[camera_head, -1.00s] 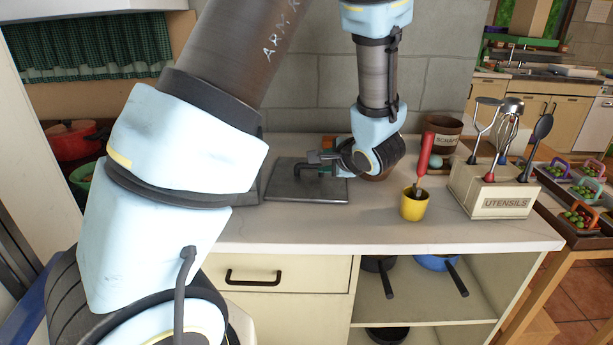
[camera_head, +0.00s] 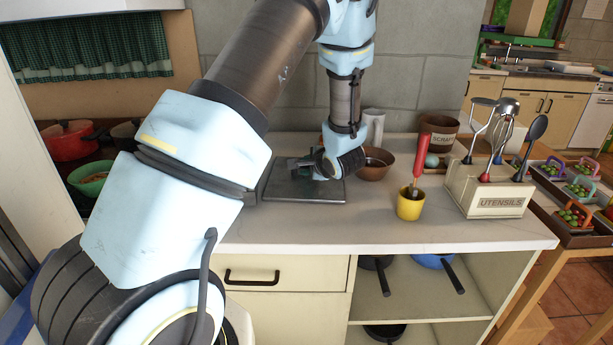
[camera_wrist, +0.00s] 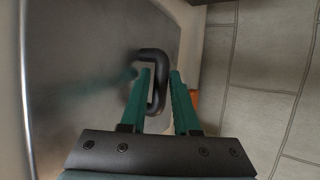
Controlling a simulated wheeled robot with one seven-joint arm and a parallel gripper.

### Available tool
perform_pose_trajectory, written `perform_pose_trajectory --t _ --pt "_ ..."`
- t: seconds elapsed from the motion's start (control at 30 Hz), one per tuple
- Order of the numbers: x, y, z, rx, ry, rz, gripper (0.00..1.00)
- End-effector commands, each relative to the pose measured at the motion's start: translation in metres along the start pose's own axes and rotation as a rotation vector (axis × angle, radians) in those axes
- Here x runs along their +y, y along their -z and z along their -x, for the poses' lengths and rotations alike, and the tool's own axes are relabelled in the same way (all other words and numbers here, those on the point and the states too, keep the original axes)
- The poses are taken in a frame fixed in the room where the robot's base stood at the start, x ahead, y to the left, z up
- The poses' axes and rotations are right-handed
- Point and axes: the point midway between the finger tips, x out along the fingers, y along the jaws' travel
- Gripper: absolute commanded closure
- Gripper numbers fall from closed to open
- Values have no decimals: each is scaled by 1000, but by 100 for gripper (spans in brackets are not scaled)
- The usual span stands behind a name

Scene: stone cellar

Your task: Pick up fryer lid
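The fryer lid (camera_head: 330,194) is a flat dark metal plate with a raised black bar handle. It lies on the counter in the head view. In the wrist view the lid (camera_wrist: 85,60) fills the left side, with its bent handle (camera_wrist: 154,54) near the middle. My gripper (camera_wrist: 161,72) has its two green fingers on either side of the handle's long bar, one inside the loop and one outside. The fingers look apart, and I cannot tell whether either touches the bar. In the head view my gripper (camera_head: 304,170) is low over the lid, and my wrist hides part of it.
A brown bowl (camera_head: 373,165) stands close behind my wrist. A yellow cup (camera_head: 410,207) with a red-handled tool, a utensils box (camera_head: 492,198) and a scraps pot (camera_head: 441,133) stand to the right. The counter front (camera_head: 350,228) is clear.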

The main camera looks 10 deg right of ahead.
Motion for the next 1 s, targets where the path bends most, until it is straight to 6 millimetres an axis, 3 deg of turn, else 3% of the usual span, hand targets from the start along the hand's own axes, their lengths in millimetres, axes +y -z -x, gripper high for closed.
perform_pose_trajectory --t 0.13,0.4,1.0 --pt "0 0 0 0 0 0 72" --pt "0 0 0 0 0 0 100" --pt "1 0 0 0 -1 0 100"
